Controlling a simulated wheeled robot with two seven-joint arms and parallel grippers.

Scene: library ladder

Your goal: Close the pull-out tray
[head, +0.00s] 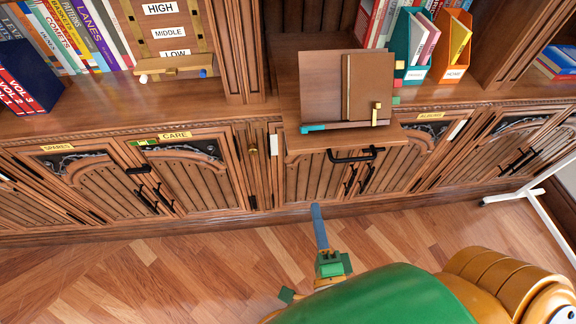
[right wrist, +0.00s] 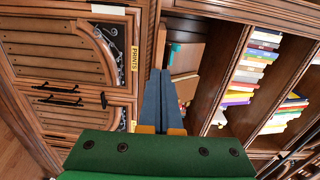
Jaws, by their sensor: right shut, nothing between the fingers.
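The pull-out tray (head: 300,143) is a brown wooden board that sticks out over the front edge of the cabinet counter in the head view. A black bar handle (head: 355,156) is on its front. A brown book stand (head: 325,88) with a teal piece at its lower edge stands on it. My right gripper (head: 317,207) is shut and empty, with its blue-grey fingers together. It is in front of the cabinet, below the tray's front in the picture and apart from the handle. The closed fingers also show in the right wrist view (right wrist: 161,75). My left gripper is out of view.
Cabinet doors (head: 180,178) with black handles line the front below the counter. Book holders (head: 452,45) stand right of the tray and a label board (head: 165,35) left. A white stand leg (head: 535,210) is at the far right. The wooden floor (head: 180,270) is clear at left.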

